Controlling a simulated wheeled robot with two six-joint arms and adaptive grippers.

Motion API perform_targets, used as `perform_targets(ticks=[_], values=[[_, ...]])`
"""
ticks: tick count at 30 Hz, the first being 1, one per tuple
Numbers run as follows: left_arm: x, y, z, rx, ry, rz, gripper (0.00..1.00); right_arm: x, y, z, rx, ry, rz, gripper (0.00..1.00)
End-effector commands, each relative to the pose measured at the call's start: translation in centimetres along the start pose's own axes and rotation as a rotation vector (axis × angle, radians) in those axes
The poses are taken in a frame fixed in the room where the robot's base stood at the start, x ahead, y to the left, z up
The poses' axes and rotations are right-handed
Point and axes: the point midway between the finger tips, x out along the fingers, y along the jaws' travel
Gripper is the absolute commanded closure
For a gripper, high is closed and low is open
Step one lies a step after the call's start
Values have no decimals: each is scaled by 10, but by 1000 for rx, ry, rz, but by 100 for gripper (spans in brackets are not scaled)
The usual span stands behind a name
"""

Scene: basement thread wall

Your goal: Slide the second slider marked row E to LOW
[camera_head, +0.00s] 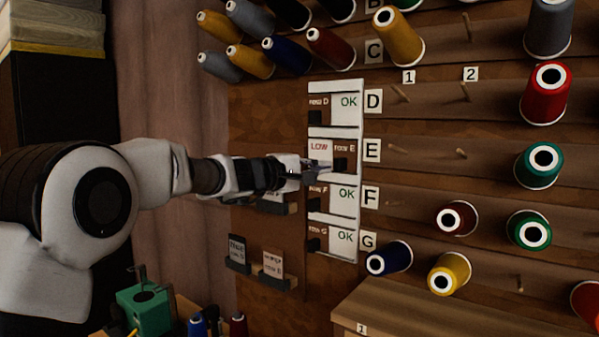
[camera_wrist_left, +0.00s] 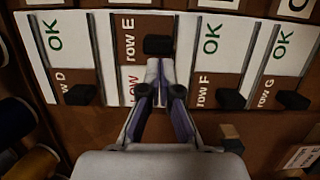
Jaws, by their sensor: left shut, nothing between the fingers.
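The row E slider (camera_head: 341,164) is the second from the top in a column of sliders on the wall. Its black knob is to the right, its brown plate covers the right half, and red LOW shows on the left half. In the left wrist view its knob (camera_wrist_left: 158,44) stands just beyond my fingertips. My left gripper (camera_head: 322,172) is shut and empty, its tips over the LOW half beside the knob's left side. It also shows in the wrist view (camera_wrist_left: 160,66), partly hiding LOW. I cannot tell whether the tips touch the knob. My right gripper is not in view.
Sliders row D (camera_head: 315,117), row F (camera_head: 314,205) and row G (camera_head: 314,245) have knobs at left and show green OK. Thread spools on pegs fill the wall at right and above. Small card holders (camera_head: 272,266) sit below left. A wooden box (camera_head: 450,307) stands lower right.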

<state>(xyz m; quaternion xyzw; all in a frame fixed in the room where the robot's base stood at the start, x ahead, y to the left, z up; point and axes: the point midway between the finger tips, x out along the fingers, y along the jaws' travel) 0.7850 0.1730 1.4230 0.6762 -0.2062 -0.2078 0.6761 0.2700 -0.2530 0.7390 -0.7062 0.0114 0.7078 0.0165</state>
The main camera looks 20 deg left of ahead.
Motion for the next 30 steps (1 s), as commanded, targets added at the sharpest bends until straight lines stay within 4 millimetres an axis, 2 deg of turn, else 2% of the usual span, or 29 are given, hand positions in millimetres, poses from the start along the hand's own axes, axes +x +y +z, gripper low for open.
perform_targets(ticks=[9,13,18,30], values=[[-73,0,-2,-6,4,2,100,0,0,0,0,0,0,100],[-95,-1,-3,-5,4,1,100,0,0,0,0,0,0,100],[-106,-1,-3,-3,4,0,100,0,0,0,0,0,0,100],[-106,-2,-3,-3,4,-1,100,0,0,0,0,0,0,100]])
